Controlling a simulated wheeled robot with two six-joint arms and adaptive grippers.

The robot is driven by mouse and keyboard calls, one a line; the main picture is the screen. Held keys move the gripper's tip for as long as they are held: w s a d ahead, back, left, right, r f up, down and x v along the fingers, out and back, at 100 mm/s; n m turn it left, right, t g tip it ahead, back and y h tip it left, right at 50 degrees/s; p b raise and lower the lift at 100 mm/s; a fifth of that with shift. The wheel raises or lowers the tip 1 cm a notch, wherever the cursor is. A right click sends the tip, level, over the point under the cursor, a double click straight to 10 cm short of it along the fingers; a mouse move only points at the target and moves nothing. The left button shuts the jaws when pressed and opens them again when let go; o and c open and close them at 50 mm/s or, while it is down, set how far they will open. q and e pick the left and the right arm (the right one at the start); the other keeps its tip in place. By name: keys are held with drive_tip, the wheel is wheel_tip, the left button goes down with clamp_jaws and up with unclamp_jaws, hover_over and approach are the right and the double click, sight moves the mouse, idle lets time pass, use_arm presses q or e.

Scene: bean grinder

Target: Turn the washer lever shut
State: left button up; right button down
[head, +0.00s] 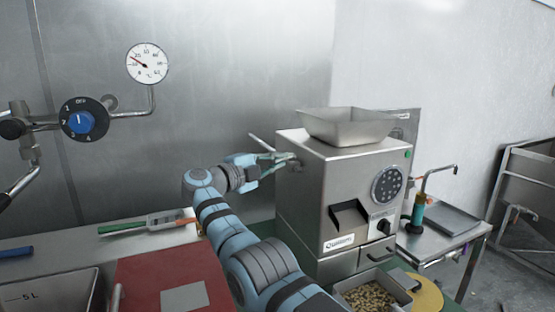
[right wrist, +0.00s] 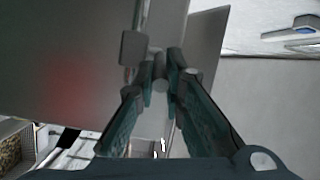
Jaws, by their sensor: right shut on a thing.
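A boxy steel grinder (head: 335,205) with a hopper (head: 345,125) on top stands right of centre in the head view. A thin grey lever (head: 261,142) shows at its upper left side, slanting up to the left. My right gripper (head: 284,160) reaches this side from the left, beside the lever. In the right wrist view my right gripper (right wrist: 161,72) has its fingertips close together, shut on a small lever part by the grinder's wall, mostly hidden by the fingers. A small grey block (right wrist: 133,47) sits just left of the fingertips. My left gripper is not in view.
A wall dial with a blue knob (head: 81,122) and a round gauge (head: 147,63) are at the left. A red board (head: 150,270) lies on the counter. A bean tray (head: 370,297) is below the grinder. A tap (head: 420,205) stands at the right.

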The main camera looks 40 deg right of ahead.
drive_tip(key=shift+r, duration=0.2)
drive_tip(key=c, duration=2)
unclamp_jaws()
drive_tip(key=o, duration=0.3)
drive_tip(key=shift+w+f, duration=0.1)
drive_tip(key=shift+w, duration=0.1)
drive_tip(key=shift+o, duration=0.2)
drive_tip(key=shift+s+a, duration=0.1)
drive_tip(key=s+a, duration=0.1)
drive_tip(key=a, duration=1)
drive_tip(key=shift+s+a, duration=0.25)
drive_tip(key=shift+a, duration=0.15)
drive_tip(key=shift+c, duration=0.3)
